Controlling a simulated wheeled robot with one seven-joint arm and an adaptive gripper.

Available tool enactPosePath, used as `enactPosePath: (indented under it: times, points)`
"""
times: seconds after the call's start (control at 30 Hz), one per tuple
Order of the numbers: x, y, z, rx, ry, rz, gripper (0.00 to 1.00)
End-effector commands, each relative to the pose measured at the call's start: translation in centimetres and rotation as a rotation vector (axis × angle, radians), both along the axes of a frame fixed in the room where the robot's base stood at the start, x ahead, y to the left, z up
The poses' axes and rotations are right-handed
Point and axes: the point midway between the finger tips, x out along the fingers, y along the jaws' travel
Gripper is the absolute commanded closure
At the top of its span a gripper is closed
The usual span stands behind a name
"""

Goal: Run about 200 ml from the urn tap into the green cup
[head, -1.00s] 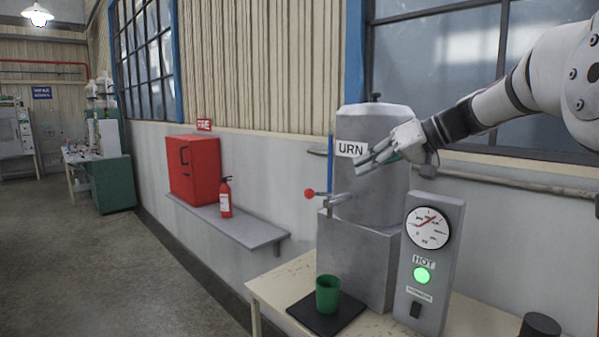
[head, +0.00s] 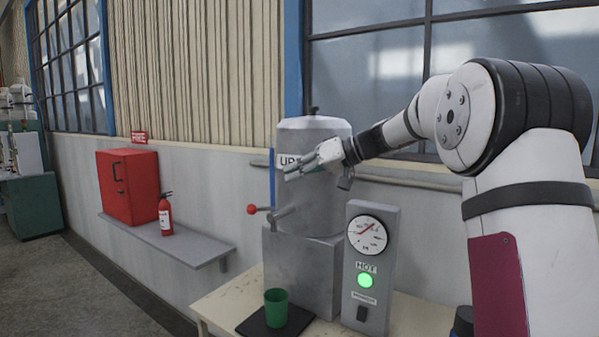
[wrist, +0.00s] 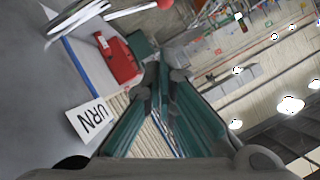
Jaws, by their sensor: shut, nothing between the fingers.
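The grey urn (head: 318,208) stands on a metal block on the table, its label partly covered by my gripper in the head view. Its tap lever with a red knob (head: 252,209) sticks out to the left above the spout. The red knob also shows at the top of the wrist view (wrist: 165,4). The green cup (head: 276,307) stands upright on a dark mat (head: 255,322) below the tap. I cannot see inside the cup. My gripper (head: 290,175) is shut and empty, in front of the urn's upper body, above and right of the red knob. Its fingers meet in the wrist view (wrist: 163,75).
A panel with a gauge (head: 367,235) and a lit green HOT lamp (head: 365,280) stands right of the urn. A red cabinet (head: 128,187) and a fire extinguisher (head: 165,214) are on the wall shelf (head: 185,245) to the left. Open air lies left of the tap.

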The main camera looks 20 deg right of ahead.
Motion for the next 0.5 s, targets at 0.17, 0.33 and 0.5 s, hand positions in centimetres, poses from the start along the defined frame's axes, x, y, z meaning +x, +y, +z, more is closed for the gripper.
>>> enactPosePath:
  times: [0.17, 0.33, 0.5]
  points:
    - [2.1, 2.6, -1.4, 0.0, 0.002, 0.004, 1.0]
    - [3.7, 4.6, -2.8, 0.001, 0.003, 0.001, 1.0]
    - [3.6, 5.7, -4.6, 0.002, 0.001, 0.0, 1.0]
